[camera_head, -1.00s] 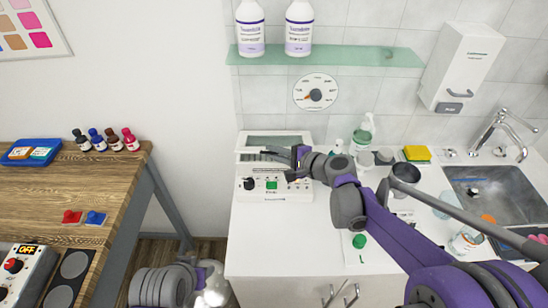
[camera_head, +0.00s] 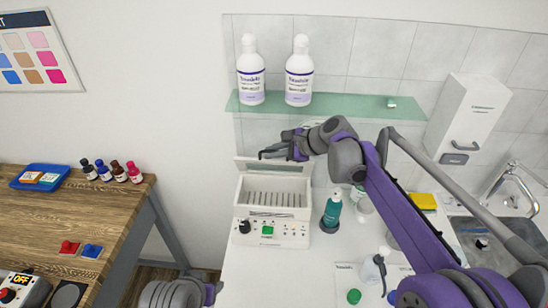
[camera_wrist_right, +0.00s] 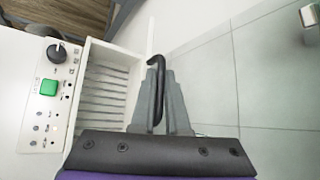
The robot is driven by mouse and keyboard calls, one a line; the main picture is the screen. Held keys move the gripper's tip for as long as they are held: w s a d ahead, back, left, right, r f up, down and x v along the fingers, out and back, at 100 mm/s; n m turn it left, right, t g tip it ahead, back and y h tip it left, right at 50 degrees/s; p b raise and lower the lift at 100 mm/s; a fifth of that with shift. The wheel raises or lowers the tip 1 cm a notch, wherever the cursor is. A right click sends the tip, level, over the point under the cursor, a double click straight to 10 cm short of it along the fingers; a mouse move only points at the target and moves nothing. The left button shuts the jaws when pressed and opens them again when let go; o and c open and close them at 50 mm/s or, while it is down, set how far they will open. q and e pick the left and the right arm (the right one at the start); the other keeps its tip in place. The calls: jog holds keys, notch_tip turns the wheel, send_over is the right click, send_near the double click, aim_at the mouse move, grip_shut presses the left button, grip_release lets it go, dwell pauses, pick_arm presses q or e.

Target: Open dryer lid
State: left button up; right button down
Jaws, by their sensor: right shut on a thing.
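The white dryer (camera_head: 243,212) stands on the counter, with a dark knob and a green button on its front. Its lid (camera_head: 250,165) is raised at the back, and the slotted inside (camera_head: 275,199) shows. My right gripper (camera_head: 274,152) is at the top of the raised lid, partly in front of it. In the right wrist view my right gripper (camera_wrist_right: 160,98) is shut on the lid's black curved handle (camera_wrist_right: 157,72). The slotted inside also shows there, left of the fingers (camera_wrist_right: 103,83).
A glass shelf (camera_head: 330,105) with two white bottles (camera_head: 250,72) hangs above the dryer. A green bottle (camera_head: 332,209) stands close on its right. A wall dispenser (camera_head: 468,115) and a sink (camera_head: 490,245) lie further right. A wooden table (camera_head: 75,215) is at left.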

jog(key=shift+w+r, duration=0.15)
jog(key=shift+w, duration=0.5)
jog(key=shift+d, duration=0.1)
jog(key=c, duration=0.9)
grip_release()
jog(key=shift+s, duration=0.1)
jog(key=v, duration=1.1)
jog(key=shift+a+r, duration=0.15)
jog(key=shift+a, duration=0.05)
jog(key=shift+s, duration=0.1)
